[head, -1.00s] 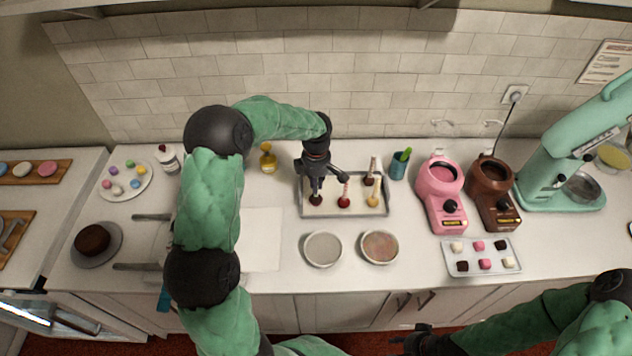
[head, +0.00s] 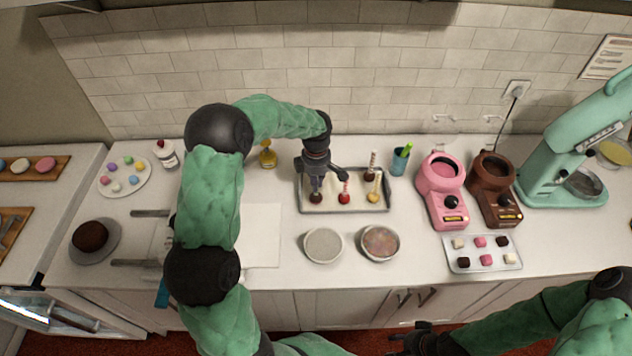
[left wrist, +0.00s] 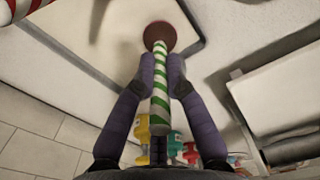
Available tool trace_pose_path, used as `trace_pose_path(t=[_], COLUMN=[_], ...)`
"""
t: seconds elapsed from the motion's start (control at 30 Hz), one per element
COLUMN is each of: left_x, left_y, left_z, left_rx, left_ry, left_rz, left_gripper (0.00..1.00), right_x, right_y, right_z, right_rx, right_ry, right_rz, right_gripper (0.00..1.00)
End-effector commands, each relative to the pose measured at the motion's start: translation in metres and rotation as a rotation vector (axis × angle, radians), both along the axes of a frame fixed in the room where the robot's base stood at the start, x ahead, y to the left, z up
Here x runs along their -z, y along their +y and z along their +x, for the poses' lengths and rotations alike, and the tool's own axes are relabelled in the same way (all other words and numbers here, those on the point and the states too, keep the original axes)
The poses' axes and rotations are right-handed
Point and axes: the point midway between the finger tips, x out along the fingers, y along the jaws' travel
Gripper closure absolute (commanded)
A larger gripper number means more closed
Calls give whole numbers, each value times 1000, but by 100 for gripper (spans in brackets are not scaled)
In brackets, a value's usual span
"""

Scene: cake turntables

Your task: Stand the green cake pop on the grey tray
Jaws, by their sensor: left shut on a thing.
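The green cake pop has a green-and-white striped stick (left wrist: 160,95) and a dark brown ball (left wrist: 159,37) in the left wrist view. My left gripper (left wrist: 161,72) is shut on its stick, with the ball beyond the fingertips. In the head view my left gripper (head: 316,184) points down over the left part of the grey tray (head: 345,211). The brown ball (head: 316,198) is low at the tray's pale surface; I cannot tell whether it touches. My right gripper (head: 412,340) is dark at the bottom edge, and its fingers are unclear.
On the tray, a red pop (head: 344,198) stands just right of my left gripper, with a yellow pop (head: 374,196) farther right and another striped stick (head: 372,160) behind. A teal cup (head: 398,163) stands right of the tray. Two round pans (head: 323,245) lie in front.

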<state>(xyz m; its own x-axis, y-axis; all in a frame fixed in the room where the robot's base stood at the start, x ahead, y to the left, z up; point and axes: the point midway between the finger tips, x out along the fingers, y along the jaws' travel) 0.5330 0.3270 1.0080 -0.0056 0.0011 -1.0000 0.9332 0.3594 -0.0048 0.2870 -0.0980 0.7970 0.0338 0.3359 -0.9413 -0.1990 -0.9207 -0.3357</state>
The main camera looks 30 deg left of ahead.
Motion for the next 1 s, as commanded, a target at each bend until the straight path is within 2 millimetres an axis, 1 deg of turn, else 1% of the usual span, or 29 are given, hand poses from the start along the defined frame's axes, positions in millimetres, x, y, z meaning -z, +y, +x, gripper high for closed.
trace_pose_path(t=[0.13, 0.33, 0.37, 0.4, 0.43, 0.8, 0.87, 0.97, 1.0], left_x=[5, 4, 4, 4, 4, 2, -2, -14, -21], left_y=[0, 0, 0, 0, 0, 0, 0, 0, 0], left_z=[0, 0, 0, 0, 0, 0, 0, 1, 1], left_rx=[0, 0, 0, 0, 0, 0, 0, 0, 0], left_ry=[-1, 0, 0, 0, 0, -1, -1, -4, -4], left_rz=[0, 0, 0, 0, 0, 0, 0, 1, 1], left_gripper=[100, 100, 78, 67, 59, 59, 59, 59, 59], right_x=[5, 3, 3, 3, 3, 3, 3, 3, 3], right_y=[0, 0, 0, 0, 0, 0, 0, 0, 0], right_z=[0, 0, 0, 0, 0, 0, 0, 0, 0], right_rx=[0, 0, 0, 0, 0, 0, 0, 0, 0], right_ry=[0, 0, 0, 0, 0, 0, 0, 0, 0], right_rz=[0, 0, 0, 0, 0, 0, 0, 0, 0], right_gripper=[60, 60, 60, 60, 60, 60, 60, 60, 60])
